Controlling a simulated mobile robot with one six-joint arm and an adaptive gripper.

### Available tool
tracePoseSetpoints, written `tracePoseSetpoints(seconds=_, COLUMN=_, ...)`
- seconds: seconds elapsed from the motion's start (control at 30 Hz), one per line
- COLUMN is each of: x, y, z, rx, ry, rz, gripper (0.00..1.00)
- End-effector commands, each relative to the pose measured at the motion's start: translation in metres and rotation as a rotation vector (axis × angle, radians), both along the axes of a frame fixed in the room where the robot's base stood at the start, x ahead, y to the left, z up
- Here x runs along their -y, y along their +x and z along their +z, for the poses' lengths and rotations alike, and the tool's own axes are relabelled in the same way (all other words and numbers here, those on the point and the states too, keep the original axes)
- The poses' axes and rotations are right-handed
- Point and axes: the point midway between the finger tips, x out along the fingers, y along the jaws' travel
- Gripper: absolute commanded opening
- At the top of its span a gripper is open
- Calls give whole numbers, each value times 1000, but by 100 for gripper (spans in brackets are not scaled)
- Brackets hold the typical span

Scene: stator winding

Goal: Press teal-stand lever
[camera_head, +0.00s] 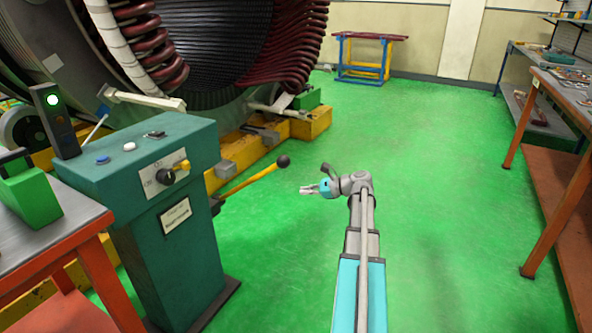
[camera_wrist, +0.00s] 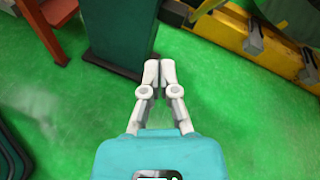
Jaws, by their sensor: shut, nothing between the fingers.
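The teal stand (camera_head: 165,215) stands at the left in the head view, with buttons and a dial on its top and front. Its lever is a yellow bar (camera_head: 249,181) with a black ball knob (camera_head: 283,161), sticking out to the right of the stand and tilted upward. My gripper (camera_head: 308,189) is shut and empty, a little right of and lower in the picture than the knob, apart from it. In the wrist view the shut fingertips (camera_wrist: 158,72) point toward the stand (camera_wrist: 122,35). I cannot make out the knob there.
A large stator (camera_head: 225,50) on yellow beams (camera_head: 310,124) stands behind the stand. A table with a green box (camera_head: 28,195) is at the left. Workbenches (camera_head: 560,95) line the right. The green floor (camera_head: 440,200) right of my gripper is clear.

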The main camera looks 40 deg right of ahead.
Motion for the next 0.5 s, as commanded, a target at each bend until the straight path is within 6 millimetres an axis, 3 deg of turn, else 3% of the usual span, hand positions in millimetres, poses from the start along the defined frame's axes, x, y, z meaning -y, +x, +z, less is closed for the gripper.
tracePoseSetpoints(seconds=0.03, x=21, y=-5, z=5, rx=9, ry=43, rz=-35, gripper=0)
tracePoseSetpoints(seconds=0.2, x=63, y=-23, z=21, rx=31, ry=168, rz=-115, gripper=0)
tracePoseSetpoints(seconds=0.33, x=79, y=-31, z=27, rx=42, ry=219, rz=-145, gripper=0)
tracePoseSetpoints(seconds=0.5, x=85, y=-35, z=30, rx=46, ry=240, rz=-156, gripper=0)
